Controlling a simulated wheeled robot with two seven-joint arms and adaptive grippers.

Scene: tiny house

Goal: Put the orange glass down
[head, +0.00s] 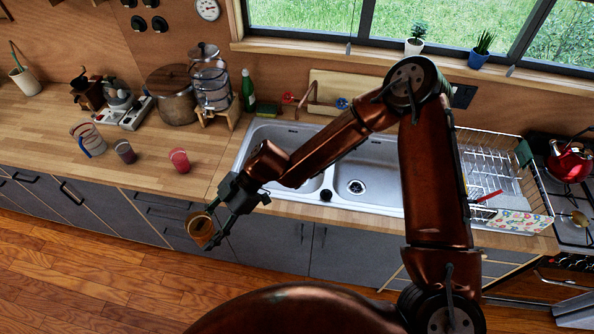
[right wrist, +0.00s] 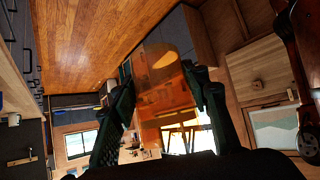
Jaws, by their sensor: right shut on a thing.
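The orange glass (head: 201,229) is held in my right gripper (head: 212,222), in front of the counter's front edge and over the floor in the head view. In the right wrist view the see-through orange glass (right wrist: 165,85) sits between the two dark fingers of the right gripper (right wrist: 168,100), which are shut on it. The wooden counter (head: 200,140) lies behind the glass. My left gripper does not show.
A red glass (head: 180,160), a dark glass (head: 125,151) and a clear jug (head: 89,139) stand on the counter. The sink (head: 275,150) is to their right, with a dish rack (head: 495,165) beyond. Bare counter lies around the red glass.

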